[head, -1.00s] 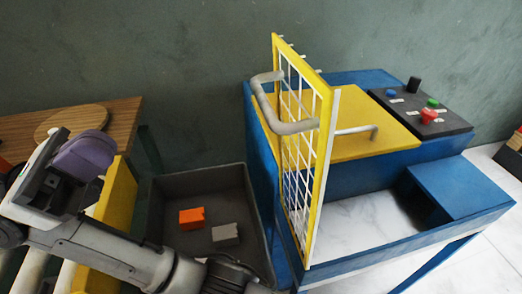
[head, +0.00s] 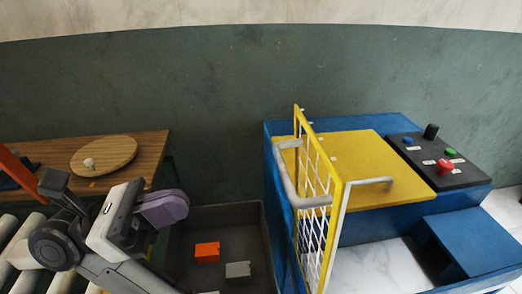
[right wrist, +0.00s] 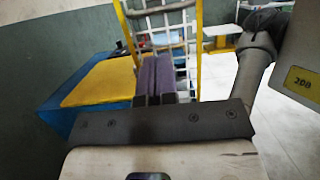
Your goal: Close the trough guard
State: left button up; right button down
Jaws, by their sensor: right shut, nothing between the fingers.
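The trough guard (head: 318,200) is a yellow frame with white mesh and a grey bar handle (head: 290,178). It stands upright, open, at the left side of the blue press (head: 380,123). The trough (head: 375,268) beside it is uncovered, with a pale marbled surface showing inside. My right gripper (head: 176,206) has purple fingers, shut and empty, pointing right towards the guard, well apart from it. In the right wrist view the fingers (right wrist: 154,80) show in front of the guard's mesh (right wrist: 178,58), overlapping it in the picture. My left gripper is not in view.
A dark bin (head: 225,219) holding orange (head: 207,252) and grey (head: 238,269) blocks lies between my right gripper and the press. A control panel (head: 438,164) with coloured buttons sits at the right. A wooden table (head: 140,145) with a round board stands at the left.

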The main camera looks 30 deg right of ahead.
jog(key=p+x, duration=0.6)
jog(key=x, duration=0.6)
jog(key=shift+s, duration=0.2)
jog(key=shift+d+r, duration=0.1)
jog(key=shift+d, duration=0.05)
